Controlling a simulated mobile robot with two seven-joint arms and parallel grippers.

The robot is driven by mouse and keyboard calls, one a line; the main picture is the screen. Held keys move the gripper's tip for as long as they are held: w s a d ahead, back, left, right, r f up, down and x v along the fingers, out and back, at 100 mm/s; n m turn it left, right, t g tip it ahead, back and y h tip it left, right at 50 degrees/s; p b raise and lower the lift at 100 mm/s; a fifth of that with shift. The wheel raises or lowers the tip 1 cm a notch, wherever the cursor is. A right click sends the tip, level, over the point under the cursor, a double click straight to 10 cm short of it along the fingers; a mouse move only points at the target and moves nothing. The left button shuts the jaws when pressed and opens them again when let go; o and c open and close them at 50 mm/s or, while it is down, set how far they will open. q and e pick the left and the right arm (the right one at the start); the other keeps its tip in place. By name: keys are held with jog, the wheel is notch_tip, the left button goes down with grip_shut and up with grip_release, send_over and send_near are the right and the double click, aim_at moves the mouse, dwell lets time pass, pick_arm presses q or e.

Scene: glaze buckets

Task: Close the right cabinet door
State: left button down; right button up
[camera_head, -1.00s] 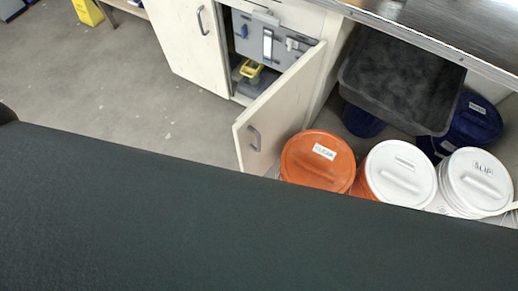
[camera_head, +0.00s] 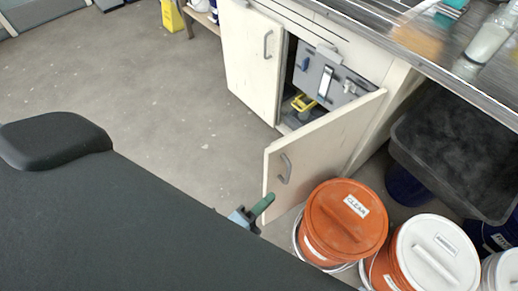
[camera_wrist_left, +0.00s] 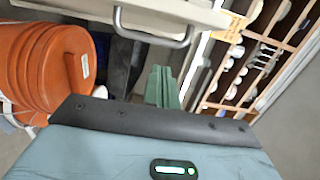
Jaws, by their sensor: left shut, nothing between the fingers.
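The right cabinet door (camera_head: 335,135) is cream-coloured and stands wide open, swung out from the cabinet. Its grey handle (camera_head: 285,169) is near the free edge. The handle (camera_wrist_left: 155,38) also shows at the top of the left wrist view. My left gripper (camera_head: 264,204) has green fingers that are shut and empty. It is just below the door's handle and free edge in the head view; I cannot tell whether it touches the door. The fingers (camera_wrist_left: 163,86) point toward the handle in the left wrist view. My right gripper is not in view.
An orange bucket (camera_head: 345,222) stands close to the right of the door, with white-lidded buckets (camera_head: 438,255) beyond it. The left cabinet door (camera_head: 252,60) looks shut or nearly so. A grey toolbox (camera_head: 330,78) sits inside the cabinet. Open floor (camera_head: 140,100) lies to the left.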

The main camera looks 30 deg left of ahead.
aim_at(273, 175)
pick_arm(q)
jog(key=shift+w+a+p, duration=0.15)
jog(key=shift+w+a, duration=0.15)
jog(key=shift+w, duration=1)
jog(key=shift+w+a+p, duration=0.1)
jog(key=shift+w+a, duration=0.25)
jog(key=shift+w, duration=0.95)
jog(key=shift+w+a+p, duration=0.15)
jog(key=shift+w+a, duration=0.15)
jog(key=shift+w, duration=1)
jog(key=shift+a, duration=0.1)
